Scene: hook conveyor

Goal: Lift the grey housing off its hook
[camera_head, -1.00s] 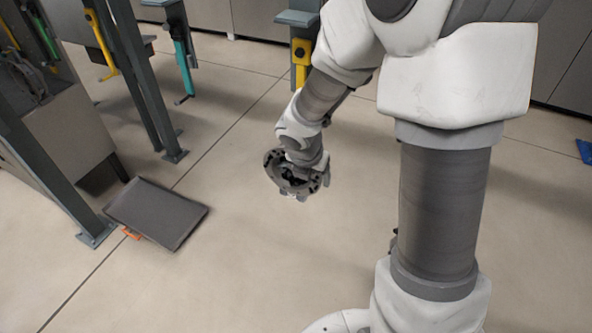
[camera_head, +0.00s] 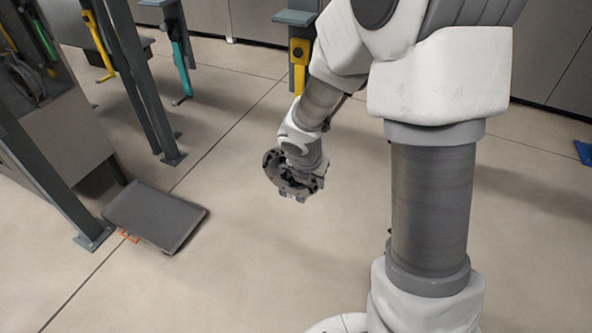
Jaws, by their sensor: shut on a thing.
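The grey housing (camera_head: 271,173) looks like a round, ring-shaped metal part with dark cut-outs. It is at the end of my arm in the middle of the head view. My gripper (camera_head: 293,194) is shut on it, and the housing hides most of the fingers. Only small finger parts show below its rim. The housing is tilted and held in the air over bare floor. I see no hook touching it.
A dark grey flat panel (camera_head: 155,215) sits low at the left, beside a steel post with an orange piece under it. Frames with yellow (camera_head: 299,52) and teal (camera_head: 181,68) hanging parts stand at the back. The middle floor is clear.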

